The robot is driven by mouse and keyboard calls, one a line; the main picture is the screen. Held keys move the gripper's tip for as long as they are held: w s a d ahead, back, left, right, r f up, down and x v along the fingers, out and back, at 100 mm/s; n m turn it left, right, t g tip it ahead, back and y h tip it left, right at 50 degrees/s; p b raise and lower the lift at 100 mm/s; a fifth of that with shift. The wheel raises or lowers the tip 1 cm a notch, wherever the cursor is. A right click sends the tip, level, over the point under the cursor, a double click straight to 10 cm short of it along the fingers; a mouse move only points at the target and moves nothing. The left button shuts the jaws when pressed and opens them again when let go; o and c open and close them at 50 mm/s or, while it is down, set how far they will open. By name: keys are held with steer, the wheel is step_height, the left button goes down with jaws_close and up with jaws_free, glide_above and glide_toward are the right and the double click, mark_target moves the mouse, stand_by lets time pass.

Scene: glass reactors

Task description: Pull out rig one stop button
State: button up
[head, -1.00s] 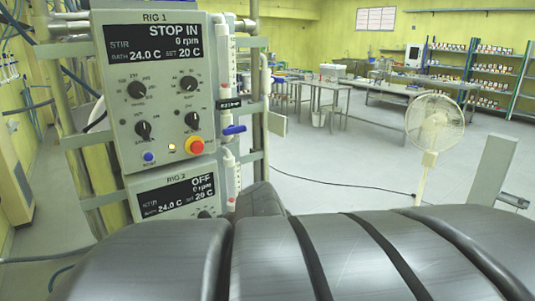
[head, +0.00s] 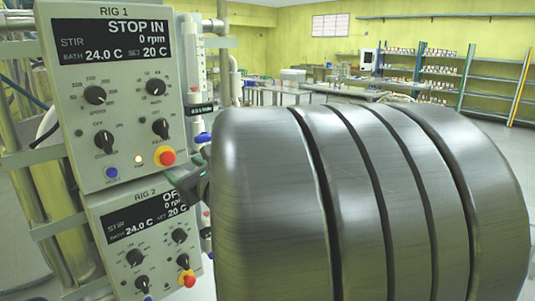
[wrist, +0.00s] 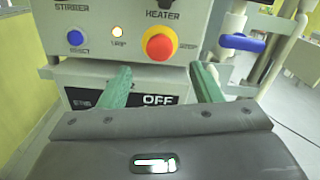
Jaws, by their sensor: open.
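The rig 1 stop button (head: 166,157) is a red mushroom knob on a yellow collar, low on the right of the grey RIG 1 panel (head: 75,110). The panel's display (head: 112,37) reads STOP IN, 0 rpm. The button also shows in the wrist view (wrist: 159,46), just above and beyond the fingertips. My gripper (wrist: 160,70) is open and empty, with one green finger on each side below the button. Neither finger appears to touch it. In the head view my gripper (head: 190,180) is mostly hidden by my arm, just below and right of the button.
The RIG 2 panel (head: 112,248) sits directly below, with its own red stop button (head: 187,279). A blue-handled valve (head: 203,137) on white pipe stands right of the button; it shows in the wrist view (wrist: 242,43). Benches and shelves are far behind.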

mark_target(169, 159)
steer(key=x, duration=0.8)
steer(key=shift+p, duration=0.4)
jaws_close()
steer(key=shift+s+d+f+b, duration=0.1)
steer(key=shift+s+d+b, duration=0.25)
steer(key=shift+b, duration=0.05)
jaws_free()
steer(key=b+v, duration=0.1)
steer(key=v, duration=1.3)
